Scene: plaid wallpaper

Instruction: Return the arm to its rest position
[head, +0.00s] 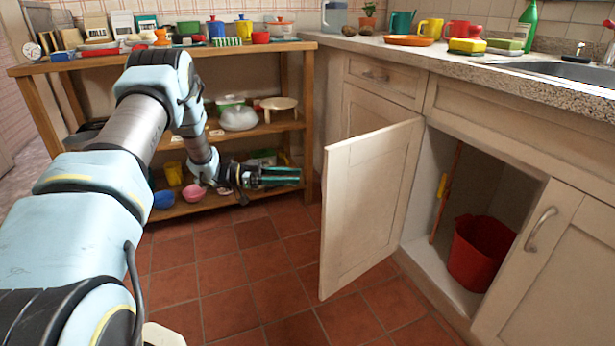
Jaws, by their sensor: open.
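My gripper (280,177) is at the end of my bent light-blue and grey arm, in the middle of the head view. It points to the right, low in front of the wooden shelf unit (163,213), near the height of its bottom shelf. Its fingers look dark with green edges, and they are open with nothing visible between them. The arm rises from the lower left, bends near the top of the shelf unit and comes down to the gripper. It covers part of the shelves.
A cabinet door (368,205) stands open to the right of my gripper. A red bucket (480,253) is inside the cabinet. Blue (166,200) and pink (194,193) bowls are on the bottom shelf. Many items crowd the shelf top and counter (440,60). The tiled floor (235,280) is clear.

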